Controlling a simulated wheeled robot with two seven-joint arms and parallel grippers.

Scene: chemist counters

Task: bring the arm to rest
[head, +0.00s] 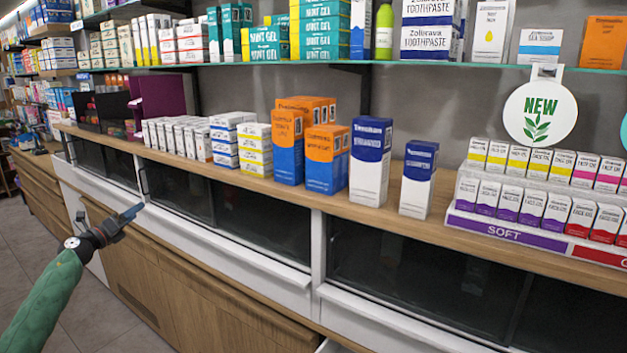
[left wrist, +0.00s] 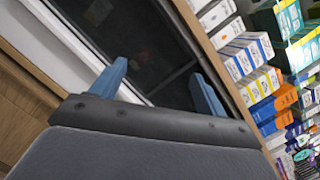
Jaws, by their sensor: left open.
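My left gripper (head: 128,219) comes in from the left in the head view, on a green-sleeved arm. It hangs in front of the counter, below the wooden top and near the dark glass front. In the left wrist view its two blue fingers (left wrist: 160,92) stand well apart with nothing between them. The gripper is open and empty. My right gripper is in neither view.
The wooden countertop (head: 395,214) carries several boxes, including orange-blue boxes (head: 288,147) and white-blue boxes (head: 371,163). A tiered soap display (head: 505,235) stands at the right. A glass shelf (head: 385,63) runs above. Floor (head: 28,240) is free at the left.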

